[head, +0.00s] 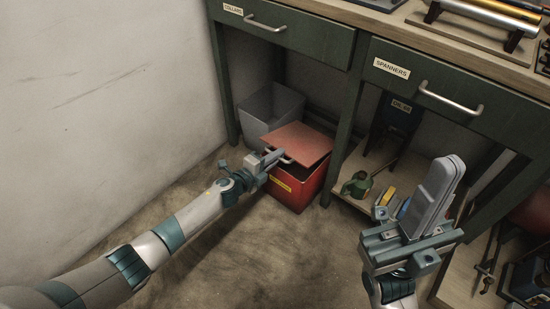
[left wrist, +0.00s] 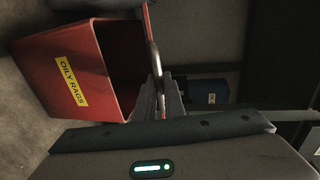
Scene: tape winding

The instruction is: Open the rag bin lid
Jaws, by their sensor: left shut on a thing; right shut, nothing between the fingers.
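The red rag bin (head: 298,190) stands on the floor under the bench. Its yellow label reads OILY RAGS in the left wrist view (left wrist: 70,82). Its lid (head: 303,141) is partly raised and tilted, and the dark inside of the bin shows in the left wrist view. My left gripper (head: 274,157) is shut on the lid handle (head: 285,161) at the lid's near left side; the handle also shows in the left wrist view (left wrist: 154,60). My right gripper (head: 442,190) is shut and empty, fingers pointing up, in front of the bench, well away from the bin.
A grey open bin (head: 270,108) stands behind and left of the red one. The bench drawers (head: 290,28) overhang the bins, and a green bench leg (head: 342,135) stands close on the right. A low shelf (head: 375,165) holds tools. The floor in front is clear.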

